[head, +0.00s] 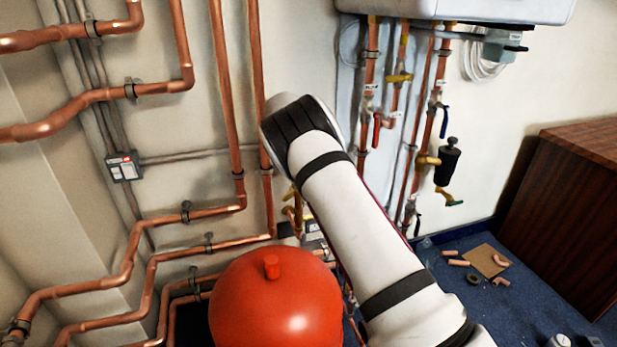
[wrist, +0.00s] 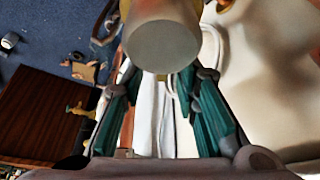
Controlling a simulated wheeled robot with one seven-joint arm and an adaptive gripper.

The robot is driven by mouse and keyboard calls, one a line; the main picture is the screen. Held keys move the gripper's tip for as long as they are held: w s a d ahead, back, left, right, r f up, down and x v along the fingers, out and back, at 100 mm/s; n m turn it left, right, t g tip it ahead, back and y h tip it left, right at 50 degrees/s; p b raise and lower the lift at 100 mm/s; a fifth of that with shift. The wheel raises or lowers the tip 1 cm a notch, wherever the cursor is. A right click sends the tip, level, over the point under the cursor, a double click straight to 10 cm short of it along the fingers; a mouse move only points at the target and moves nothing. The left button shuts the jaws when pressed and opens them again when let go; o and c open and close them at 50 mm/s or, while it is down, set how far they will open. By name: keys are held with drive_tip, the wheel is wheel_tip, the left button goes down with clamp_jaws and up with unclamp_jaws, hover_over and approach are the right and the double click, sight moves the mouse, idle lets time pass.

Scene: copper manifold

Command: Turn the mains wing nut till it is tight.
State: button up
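I cannot pick out the mains wing nut in either view. Brass fittings (head: 291,196) show beside the left edge of my arm in the head view, partly hidden, and are too small to tell their shape. My gripper does not show in the head view, where my white arm covers the middle. In the wrist view my gripper (wrist: 158,82) has its teal fingers spread apart, with nothing seen held between them. A blunt grey cylinder end (wrist: 162,47) hangs over the fingertips in that view; I cannot tell what it belongs to.
A red vessel (head: 275,300) stands low in front. Copper pipes (head: 225,90) run along the left wall. A white boiler (head: 470,8) hangs above valves with a red lever (head: 377,130) and a black filter (head: 447,163). A brown cabinet (head: 565,215) stands right; loose offcuts lie by a board (head: 485,260).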

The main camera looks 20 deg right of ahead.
drive_tip(key=shift+r, duration=0.1)
drive_tip(key=v, duration=1.1)
drive_tip(key=shift+s+a+r, duration=0.15)
drive_tip(key=shift+a+r, duration=0.05)
drive_tip(key=shift+r, duration=0.15)
